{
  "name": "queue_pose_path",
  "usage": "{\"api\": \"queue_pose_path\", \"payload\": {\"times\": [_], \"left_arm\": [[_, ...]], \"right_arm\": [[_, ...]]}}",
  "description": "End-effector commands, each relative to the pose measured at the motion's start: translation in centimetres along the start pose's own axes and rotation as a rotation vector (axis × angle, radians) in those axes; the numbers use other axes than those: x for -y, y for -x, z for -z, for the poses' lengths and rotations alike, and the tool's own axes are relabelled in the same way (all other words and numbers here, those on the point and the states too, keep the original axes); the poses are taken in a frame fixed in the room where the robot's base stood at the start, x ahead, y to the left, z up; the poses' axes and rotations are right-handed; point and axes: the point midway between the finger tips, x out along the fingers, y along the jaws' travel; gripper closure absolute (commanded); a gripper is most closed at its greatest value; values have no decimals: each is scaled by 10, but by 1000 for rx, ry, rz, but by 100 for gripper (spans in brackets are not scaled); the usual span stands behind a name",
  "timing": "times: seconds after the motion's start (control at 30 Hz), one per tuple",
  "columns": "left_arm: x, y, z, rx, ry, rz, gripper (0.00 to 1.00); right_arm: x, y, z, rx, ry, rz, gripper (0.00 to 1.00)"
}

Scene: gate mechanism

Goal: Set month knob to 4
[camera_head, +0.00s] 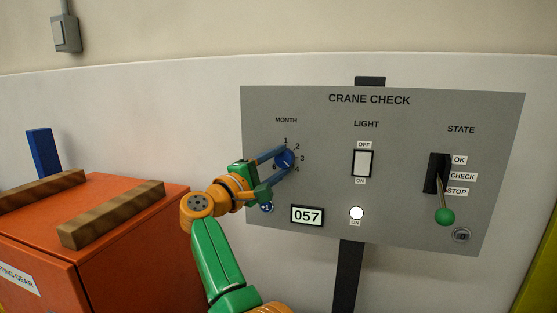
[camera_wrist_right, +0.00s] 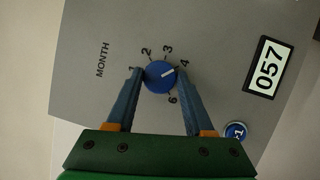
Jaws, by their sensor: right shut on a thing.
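The month knob (camera_wrist_right: 158,79) is a round blue dial on the grey panel, with numbers around it. In the right wrist view its white pointer mark points toward the 4. It also shows in the head view (camera_head: 286,159), partly covered by my fingers. My right gripper (camera_head: 283,160) is shut on the knob, with one blue finger on each side, as the right wrist view also shows (camera_wrist_right: 161,76). The number 5 is not visible in the right wrist view. My left gripper is not in view.
The crane check panel (camera_head: 320,130) also carries a light switch (camera_head: 363,163), a lit white lamp (camera_head: 357,213), a display (camera_head: 307,215) reading 057, a blue +1 button (camera_wrist_right: 236,131) and a green-balled state lever (camera_head: 445,216), which is down. An orange cabinet (camera_head: 130,225) stands at left.

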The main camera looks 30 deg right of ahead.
Motion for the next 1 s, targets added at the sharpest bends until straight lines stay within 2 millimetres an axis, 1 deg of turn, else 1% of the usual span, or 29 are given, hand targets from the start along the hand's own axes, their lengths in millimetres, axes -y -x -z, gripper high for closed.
{"api": "queue_pose_path", "payload": {"times": [0.37, 0.4, 0.47, 0.5, 0.73, 0.8, 0.87, 0.93, 1.0], "left_arm": [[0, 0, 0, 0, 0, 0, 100], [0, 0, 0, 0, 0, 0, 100], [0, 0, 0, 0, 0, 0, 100], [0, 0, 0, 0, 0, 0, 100], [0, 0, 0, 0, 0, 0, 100], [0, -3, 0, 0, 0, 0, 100], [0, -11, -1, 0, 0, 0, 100], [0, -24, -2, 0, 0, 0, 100], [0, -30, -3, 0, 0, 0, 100]], "right_arm": [[-2, 0, 0, -1, -4, -4, 100], [-2, 0, 0, -1, -4, -4, 39], [-2, 0, 0, -1, -4, -4, 23], [-2, 0, 0, -1, -3, -4, 17], [-1, 0, 0, 0, -2, -2, 17], [1, 3, 0, -1, -3, -2, 17], [4, 12, 2, -2, -4, -2, 17], [7, 28, 2, -4, -5, -2, 17], [6, 43, 2, -4, -4, -2, 17]]}}
